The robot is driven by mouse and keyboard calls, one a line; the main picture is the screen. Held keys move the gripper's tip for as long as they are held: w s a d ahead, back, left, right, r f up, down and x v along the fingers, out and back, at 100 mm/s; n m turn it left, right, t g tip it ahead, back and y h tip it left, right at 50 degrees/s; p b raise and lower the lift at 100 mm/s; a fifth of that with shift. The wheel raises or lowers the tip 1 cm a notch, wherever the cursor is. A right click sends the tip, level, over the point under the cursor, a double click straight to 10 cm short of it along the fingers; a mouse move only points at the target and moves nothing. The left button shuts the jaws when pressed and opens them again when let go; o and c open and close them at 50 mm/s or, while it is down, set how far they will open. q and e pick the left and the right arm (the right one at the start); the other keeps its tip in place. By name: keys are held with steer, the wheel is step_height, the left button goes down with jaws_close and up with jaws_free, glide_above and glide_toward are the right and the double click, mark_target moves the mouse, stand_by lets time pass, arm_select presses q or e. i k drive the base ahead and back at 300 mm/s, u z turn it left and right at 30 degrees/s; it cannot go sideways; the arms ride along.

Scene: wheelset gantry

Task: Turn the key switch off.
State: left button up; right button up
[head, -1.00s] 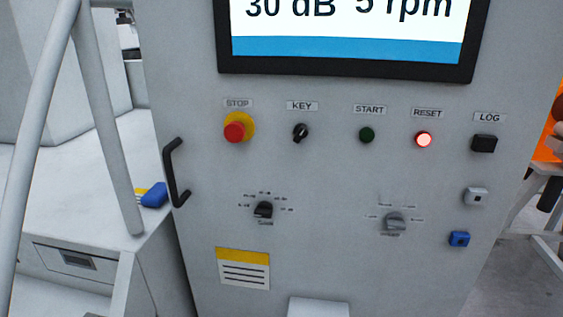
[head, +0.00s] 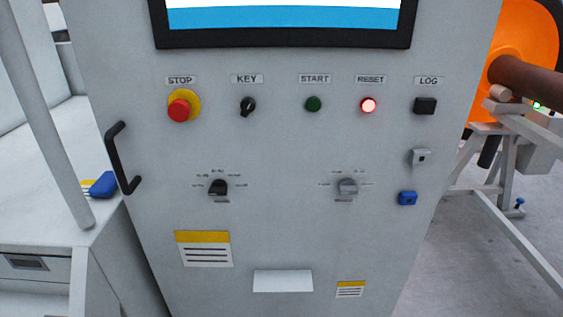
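The key switch (head: 248,107) is a small black knob under the KEY label (head: 247,78) on the grey control panel (head: 290,150). Its handle looks slightly tilted from upright. It sits between the red STOP button (head: 179,110) on its yellow base and the dark green START button (head: 313,104). Neither of my grippers shows in the head view.
Two rotary knobs (head: 218,187) (head: 347,187) sit lower. A black handle (head: 122,160) sticks out at the panel's left edge. A screen (head: 285,20) is above.

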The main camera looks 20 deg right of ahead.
mark_target(247, 104)
steer(key=k, duration=0.5)
steer(key=z, duration=1.05)
steer(key=i, duration=0.8)
steer(key=u, duration=2.1)
